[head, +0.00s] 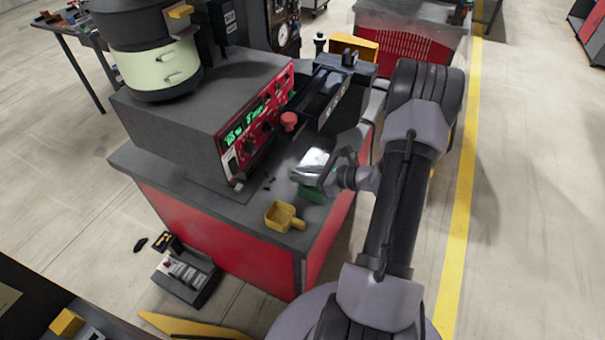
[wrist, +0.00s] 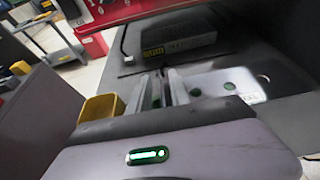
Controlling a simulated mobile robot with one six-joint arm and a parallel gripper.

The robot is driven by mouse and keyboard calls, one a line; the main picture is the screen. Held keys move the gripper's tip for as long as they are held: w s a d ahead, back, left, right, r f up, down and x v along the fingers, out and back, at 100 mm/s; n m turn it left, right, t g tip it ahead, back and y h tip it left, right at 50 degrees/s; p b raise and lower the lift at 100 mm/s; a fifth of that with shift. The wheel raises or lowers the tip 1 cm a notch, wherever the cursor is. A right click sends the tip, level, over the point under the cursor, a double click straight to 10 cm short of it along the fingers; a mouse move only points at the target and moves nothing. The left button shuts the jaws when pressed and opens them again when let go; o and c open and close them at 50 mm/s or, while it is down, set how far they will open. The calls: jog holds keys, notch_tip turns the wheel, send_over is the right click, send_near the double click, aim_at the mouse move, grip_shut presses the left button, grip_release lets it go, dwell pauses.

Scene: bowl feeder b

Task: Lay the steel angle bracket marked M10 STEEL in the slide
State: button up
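A shiny steel angle bracket (head: 313,163) is at my gripper (head: 328,178), above the worktop. In the wrist view my gripper (wrist: 162,92) has its two fingers close together around an upright edge of the bracket. The bracket's flat plate (wrist: 222,84) with holes extends to the right, with faint lettering I cannot fully read. Green shows through the holes, and a green object (head: 311,194) lies below the gripper in the head view. A dark, straight track (head: 323,95) with metal edges, which looks like the slide, runs at the back right of the worktop.
A yellow scoop (head: 282,216) lies at the worktop's front edge. The red-panelled control box (head: 258,118) and the bowl (head: 155,65) stand behind. A red knob (head: 289,121) stands near the track.

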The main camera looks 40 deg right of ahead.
jog(key=shift+s+d+r, duration=0.15)
jog(key=shift+s+r, duration=0.1)
jog(key=shift+r, duration=0.1)
jog(key=p+v, duration=0.3)
jog(key=v, duration=0.8)
jog(key=shift+s, duration=0.2)
